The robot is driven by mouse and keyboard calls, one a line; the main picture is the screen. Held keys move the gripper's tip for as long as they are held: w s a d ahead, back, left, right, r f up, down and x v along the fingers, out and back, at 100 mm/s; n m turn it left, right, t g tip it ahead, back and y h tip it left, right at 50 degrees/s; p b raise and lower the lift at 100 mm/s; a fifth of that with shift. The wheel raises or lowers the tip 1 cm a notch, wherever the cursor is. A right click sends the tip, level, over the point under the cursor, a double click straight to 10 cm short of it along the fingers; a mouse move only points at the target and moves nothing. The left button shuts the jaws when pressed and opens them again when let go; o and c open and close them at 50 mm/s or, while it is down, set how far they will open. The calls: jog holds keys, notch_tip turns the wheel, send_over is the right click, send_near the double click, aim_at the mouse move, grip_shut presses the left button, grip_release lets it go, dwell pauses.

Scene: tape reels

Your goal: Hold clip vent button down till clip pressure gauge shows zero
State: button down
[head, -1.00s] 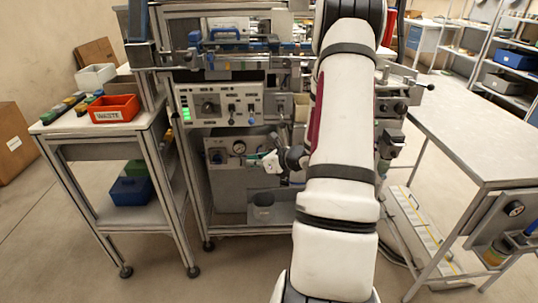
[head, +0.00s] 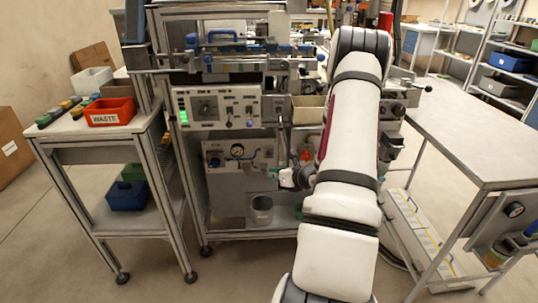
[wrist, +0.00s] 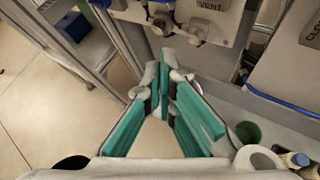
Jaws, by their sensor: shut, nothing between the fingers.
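I cannot tell which fitting is the vent button. My gripper (head: 286,178), with teal-lined fingers, is shut and empty to the lower right of the gauge. In the wrist view, its fingertips (wrist: 166,76) meet below the fittings and appear apart from them.
A control box (head: 218,108) with green lights and knobs sits above the gauge panel. A grey cup (head: 262,209) stands on the lower shelf. An orange WASTE bin (head: 108,110) is on the left table. A frame post (wrist: 115,45) runs left of my fingers. My arm hides the machine's right part.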

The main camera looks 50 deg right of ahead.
aim_at(269, 153)
jog(key=w+d, duration=0.5)
jog(key=d, duration=0.1)
dwell(0.3)
jog(key=shift+w, duration=0.15)
dwell(1.2)
jog(key=shift+w+d+b, duration=0.2)
jog(key=shift+d+b, duration=0.1)
jog(key=shift+w+d, duration=0.25)
jog(key=shift+d, duration=0.05)
dwell(0.7)
jog(key=shift+s+a, duration=0.1)
dwell(0.4)
jog(key=shift+s+a+b, duration=0.3)
jog(key=shift+s+a, duration=0.15)
jog(key=shift+a, duration=0.05)
jog(key=shift+a, duration=0.1)
